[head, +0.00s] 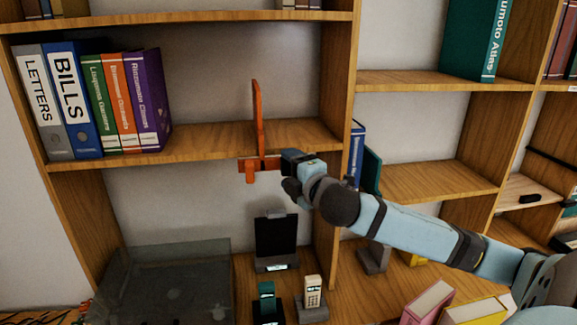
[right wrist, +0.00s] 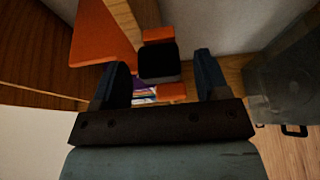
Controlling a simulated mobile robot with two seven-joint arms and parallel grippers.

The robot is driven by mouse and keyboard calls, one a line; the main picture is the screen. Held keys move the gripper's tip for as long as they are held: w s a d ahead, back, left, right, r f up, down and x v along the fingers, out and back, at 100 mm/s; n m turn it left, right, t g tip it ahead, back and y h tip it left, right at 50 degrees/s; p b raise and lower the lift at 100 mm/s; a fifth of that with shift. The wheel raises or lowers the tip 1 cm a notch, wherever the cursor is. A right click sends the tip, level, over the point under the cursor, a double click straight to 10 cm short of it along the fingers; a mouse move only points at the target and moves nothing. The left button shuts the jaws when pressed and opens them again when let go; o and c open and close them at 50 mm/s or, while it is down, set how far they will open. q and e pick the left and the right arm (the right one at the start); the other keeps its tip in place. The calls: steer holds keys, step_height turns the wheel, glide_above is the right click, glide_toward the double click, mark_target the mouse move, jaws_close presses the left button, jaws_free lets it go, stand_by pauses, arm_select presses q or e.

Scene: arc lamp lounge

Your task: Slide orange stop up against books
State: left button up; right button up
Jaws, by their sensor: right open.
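The orange stop (head: 258,115) stands upright on the middle shelf, with its orange clamp piece at the shelf's front edge. A wide gap separates it from the row of books to its left, which ends in a purple book (head: 148,100). My right gripper (head: 287,172) is open just right of the clamp piece. In the right wrist view, the stop's orange plate (right wrist: 100,35) is at upper left, and a black block (right wrist: 158,63) with orange parts shows between the spread fingers. I cannot tell whether they touch it. My left gripper is not in view.
The middle shelf (head: 205,138) is bare between the purple book and the stop. A wooden upright (head: 338,110) stands to the right. Below are a smoky clear box (head: 165,285), a dark stand (head: 276,240) and phones. A blue binder (head: 357,150) is in the neighbouring bay.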

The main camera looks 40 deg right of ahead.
steer(key=shift+w+d, duration=0.1)
steer(key=shift+w, duration=0.35)
